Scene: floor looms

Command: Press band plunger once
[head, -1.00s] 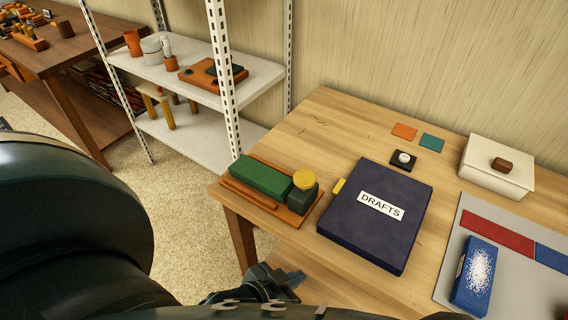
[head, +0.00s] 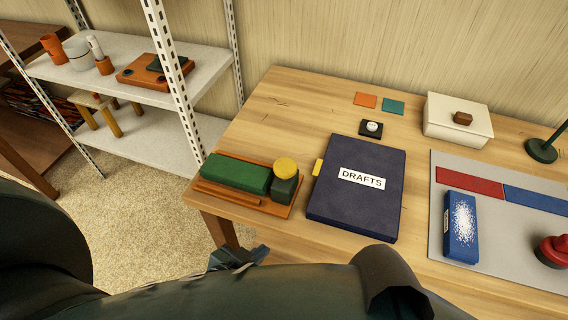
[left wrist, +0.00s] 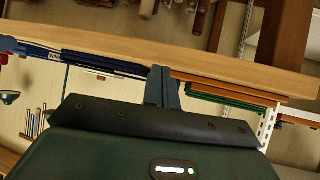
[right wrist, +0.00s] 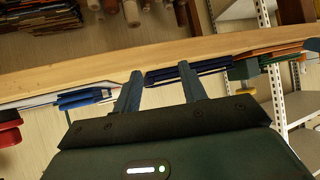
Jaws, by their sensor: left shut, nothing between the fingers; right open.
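A yellow round cap (head: 285,167) sits on a short dark green block (head: 285,188), at the right end of an orange tray (head: 233,207) on the table. A longer green block (head: 236,174) lies beside it. The cap looks like a plunger top, but I cannot tell for sure that it is the band plunger. My left gripper (head: 237,257) is shut and empty, in front of the table's near edge and below the tray; its fingers show together in the left wrist view (left wrist: 160,73). My right gripper (right wrist: 158,80) is open and empty in the right wrist view, near the table edge.
A dark blue DRAFTS box (head: 345,208) lies right of the tray. A black pad with a white knob (head: 371,128), a cream lidded box (head: 457,118), a blue speckled block (head: 460,228) and a red knobbed object (head: 553,250) stand further right. A metal shelf (head: 130,75) is left.

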